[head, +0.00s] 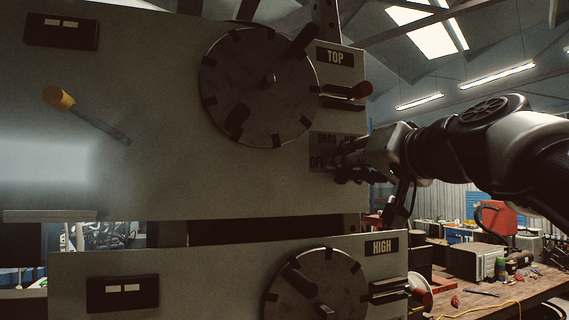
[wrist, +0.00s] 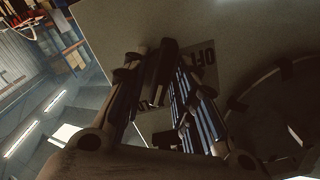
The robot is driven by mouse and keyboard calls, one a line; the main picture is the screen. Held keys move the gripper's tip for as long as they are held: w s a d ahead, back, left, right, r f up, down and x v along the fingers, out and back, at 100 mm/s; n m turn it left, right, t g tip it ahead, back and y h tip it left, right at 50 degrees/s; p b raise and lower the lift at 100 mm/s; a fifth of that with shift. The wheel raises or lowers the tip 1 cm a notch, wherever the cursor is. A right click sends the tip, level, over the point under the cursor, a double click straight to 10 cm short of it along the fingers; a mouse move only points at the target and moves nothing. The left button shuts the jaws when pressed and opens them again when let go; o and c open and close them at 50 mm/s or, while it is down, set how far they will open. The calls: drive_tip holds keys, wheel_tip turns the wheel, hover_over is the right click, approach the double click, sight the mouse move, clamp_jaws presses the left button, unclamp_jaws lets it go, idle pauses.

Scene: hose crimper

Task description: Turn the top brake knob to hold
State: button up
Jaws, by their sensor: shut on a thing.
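The top brake knob (wrist: 161,72) is a dark bar-shaped handle between my fingers in the wrist view. My gripper (head: 344,160) is shut on it at the right edge of the upper panel (head: 160,160). In the head view the gripper mostly hides the knob. A label plate (head: 324,138) sits behind the gripper, with the word OFF partly readable at its left; OFF also shows beside the fingers in the wrist view (wrist: 207,56). The rest of the lettering is too dark or covered to read, so the knob's exact setting cannot be told.
A large notched disc (head: 260,88) with dark handles is just left of the gripper. A second disc (head: 318,285) is below. A cluttered workbench (head: 510,300) stands at lower right.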

drive_tip(key=shift+r, duration=0.15)
drive_tip(key=o, duration=0.7)
drive_tip(key=shift+o, duration=0.3)
drive_tip(key=shift+n, duration=0.3)
